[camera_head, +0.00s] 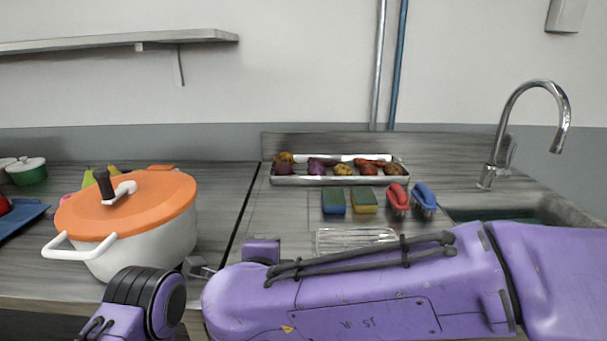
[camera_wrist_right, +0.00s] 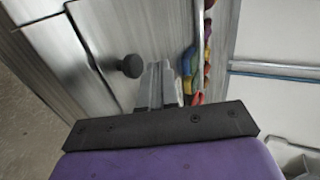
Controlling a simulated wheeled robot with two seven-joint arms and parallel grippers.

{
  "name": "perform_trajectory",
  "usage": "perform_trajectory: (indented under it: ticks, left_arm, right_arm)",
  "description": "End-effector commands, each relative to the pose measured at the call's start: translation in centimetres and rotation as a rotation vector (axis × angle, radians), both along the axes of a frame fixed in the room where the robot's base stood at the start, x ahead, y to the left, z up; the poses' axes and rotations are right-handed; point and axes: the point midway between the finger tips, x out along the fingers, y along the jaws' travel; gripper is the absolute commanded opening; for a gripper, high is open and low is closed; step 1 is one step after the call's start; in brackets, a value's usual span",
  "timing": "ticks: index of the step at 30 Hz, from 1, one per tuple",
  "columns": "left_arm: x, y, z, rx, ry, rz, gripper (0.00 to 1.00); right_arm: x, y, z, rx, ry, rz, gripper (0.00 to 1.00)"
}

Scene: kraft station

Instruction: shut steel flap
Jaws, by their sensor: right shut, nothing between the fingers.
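In the right wrist view, a grey panel with a round black knob (camera_wrist_right: 130,66) lies just left of my right gripper (camera_wrist_right: 163,68). I take this panel (camera_wrist_right: 135,25) to be the steel flap, though I cannot be sure. A dark seam runs along its left side; I cannot tell how far open it stands. My right gripper is shut and empty, its grey fingers beside the knob; I cannot tell if they touch anything. In the head view my right forearm crosses the counter front and hides the area below. My left gripper is out of view.
A white pot with an orange lid (camera_head: 150,195) stands on the counter's left. A tray of vegetables (camera_head: 340,180), two sponges (camera_head: 350,201) and red and blue brushes (camera_head: 398,198) lie behind my right arm. A sink with a tap (camera_head: 490,175) is at right.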

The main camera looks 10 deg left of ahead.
Motion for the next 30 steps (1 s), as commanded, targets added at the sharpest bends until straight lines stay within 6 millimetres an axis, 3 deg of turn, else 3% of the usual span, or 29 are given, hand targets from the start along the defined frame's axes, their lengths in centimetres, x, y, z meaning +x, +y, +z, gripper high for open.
perform_trajectory:
  ticks: [1,12,27,30]
  left_arm:
    - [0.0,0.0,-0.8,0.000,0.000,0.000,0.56]
    - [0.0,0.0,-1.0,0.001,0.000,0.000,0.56]
    - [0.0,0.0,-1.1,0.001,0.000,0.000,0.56]
    - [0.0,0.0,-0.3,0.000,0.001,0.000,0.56]
  right_arm:
    - [-0.3,0.4,-0.9,-0.001,-0.011,0.010,0.00]
    - [-1.1,0.7,-2.2,0.002,-0.019,0.017,0.00]
    - [-1.2,0.5,-2.7,-0.002,-0.011,0.014,0.00]
    - [-1.2,0.5,-2.0,-0.002,-0.011,0.014,0.00]
